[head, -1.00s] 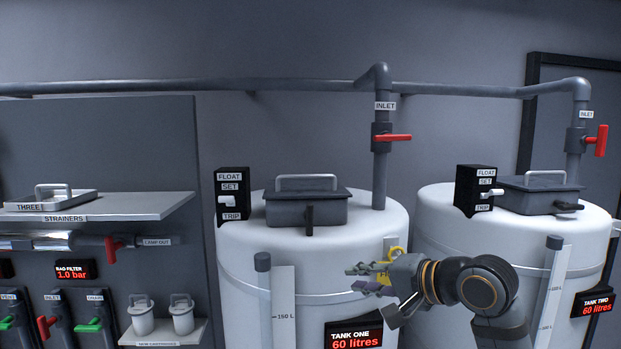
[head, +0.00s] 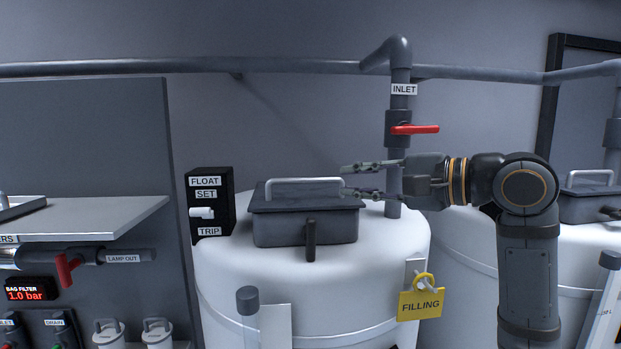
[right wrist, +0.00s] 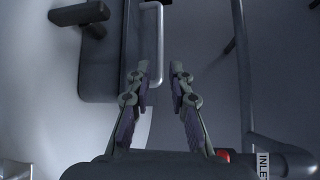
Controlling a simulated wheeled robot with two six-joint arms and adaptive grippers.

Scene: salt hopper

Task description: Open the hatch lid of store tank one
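Store tank one (head: 290,285) is the white tank in the middle of the head view. Its dark hatch lid (head: 285,201) lies flat on the hatch box, with a pale bar handle (head: 305,181) on top. A dark latch lever (head: 310,242) hangs down on the hatch's front. My right gripper (head: 346,181) is open, its fingers pointing left at the handle's right end. In the right wrist view, the handle (right wrist: 156,42) reaches close to the fingertips (right wrist: 160,67); I cannot tell whether they touch. My left gripper is not in view.
The inlet pipe with its red valve handle (head: 415,129) rises behind my right gripper. The float switch box (head: 209,200) stands left of the hatch. A yellow FILLING tag (head: 420,304) hangs on the tank's front. A second tank (head: 470,255) stands to the right.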

